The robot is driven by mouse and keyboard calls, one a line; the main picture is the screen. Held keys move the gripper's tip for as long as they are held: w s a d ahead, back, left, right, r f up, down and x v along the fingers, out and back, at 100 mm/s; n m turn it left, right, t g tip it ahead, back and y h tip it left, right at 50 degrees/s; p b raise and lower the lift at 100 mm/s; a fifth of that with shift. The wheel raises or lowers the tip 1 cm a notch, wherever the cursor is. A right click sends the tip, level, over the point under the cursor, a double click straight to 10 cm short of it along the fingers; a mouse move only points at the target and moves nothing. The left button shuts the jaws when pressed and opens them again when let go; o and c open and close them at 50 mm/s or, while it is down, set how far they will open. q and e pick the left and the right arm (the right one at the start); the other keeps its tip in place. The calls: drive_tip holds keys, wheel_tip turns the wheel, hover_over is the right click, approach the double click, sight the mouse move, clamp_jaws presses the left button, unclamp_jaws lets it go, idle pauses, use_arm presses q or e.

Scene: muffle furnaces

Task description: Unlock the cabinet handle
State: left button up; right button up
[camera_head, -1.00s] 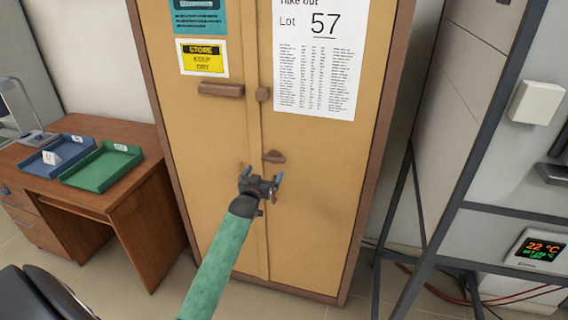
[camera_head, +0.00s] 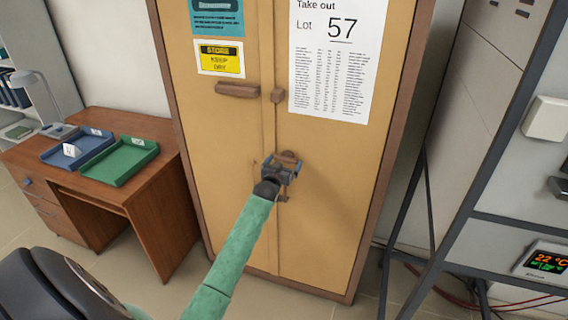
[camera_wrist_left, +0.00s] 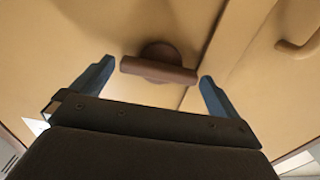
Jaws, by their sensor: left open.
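The tan cabinet (camera_head: 225,150) stands in front of me with two doors. Its small brown turning handle (camera_head: 289,156) sits on the right door near the door seam. My left gripper (camera_head: 282,166) is right at this handle and partly covers it. In the left wrist view the handle (camera_wrist_left: 158,70) is a short bar on a round base, lying crosswise between the two blue fingers. The left gripper (camera_wrist_left: 156,74) is open, with a gap visible on both sides of the bar. My right gripper does not show.
A brown bar handle (camera_head: 237,90) and a small brown block (camera_head: 277,95) are higher on the doors. A desk (camera_head: 150,190) with blue and green trays (camera_head: 119,160) stands left. A dark metal frame (camera_head: 455,215) stands right.

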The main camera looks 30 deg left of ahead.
use_arm(q)
drive_tip(key=c, duration=0.8)
